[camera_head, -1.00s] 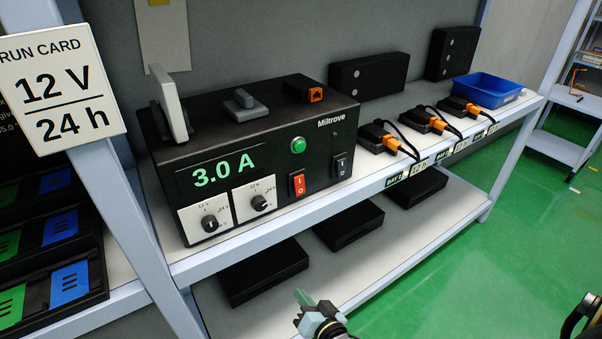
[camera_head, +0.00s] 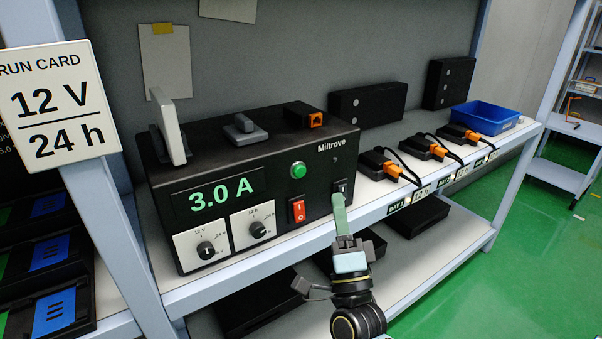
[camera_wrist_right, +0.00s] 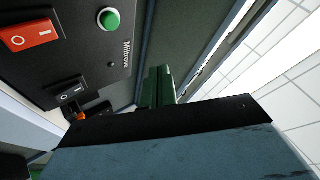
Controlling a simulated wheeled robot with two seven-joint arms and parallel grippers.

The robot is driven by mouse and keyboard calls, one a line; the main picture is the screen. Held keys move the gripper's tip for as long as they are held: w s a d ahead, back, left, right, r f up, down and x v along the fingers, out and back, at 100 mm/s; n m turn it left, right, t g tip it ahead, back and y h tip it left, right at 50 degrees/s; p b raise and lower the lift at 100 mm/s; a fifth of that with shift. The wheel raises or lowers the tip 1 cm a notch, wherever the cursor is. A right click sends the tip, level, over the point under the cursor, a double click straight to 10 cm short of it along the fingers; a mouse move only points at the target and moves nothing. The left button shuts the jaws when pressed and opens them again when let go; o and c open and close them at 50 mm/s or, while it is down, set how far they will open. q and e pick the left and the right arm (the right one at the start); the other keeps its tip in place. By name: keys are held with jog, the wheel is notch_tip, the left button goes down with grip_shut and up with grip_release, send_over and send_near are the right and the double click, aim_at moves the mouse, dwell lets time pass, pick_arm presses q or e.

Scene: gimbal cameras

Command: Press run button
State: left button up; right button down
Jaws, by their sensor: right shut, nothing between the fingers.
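The black Miltrove power unit (camera_head: 255,180) stands on the shelf, and its display reads 3.0 A. A round green button (camera_head: 298,170) is on its front; it also shows at the top of the right wrist view (camera_wrist_right: 109,19). A red rocker switch (camera_head: 297,211) and a black rocker switch (camera_head: 341,188) sit below it. My right gripper (camera_head: 338,200) is shut and empty, its green fingertips just in front of the black rocker and partly over it. Whether they touch the unit I cannot tell. In the right wrist view the shut fingers (camera_wrist_right: 158,88) point toward the panel's side. My left gripper is not in view.
Two dials (camera_head: 258,228) are on the unit's lower left front. Black packs with orange plugs (camera_head: 390,168) and a blue bin (camera_head: 485,117) stand to the right on the shelf. A run card (camera_head: 58,100) reads 12 V, 24 h. Green floor lies open at right.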

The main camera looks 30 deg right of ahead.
aim_at(300, 171)
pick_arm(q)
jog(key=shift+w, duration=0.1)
pick_arm(e)
jog(key=shift+w, duration=0.1)
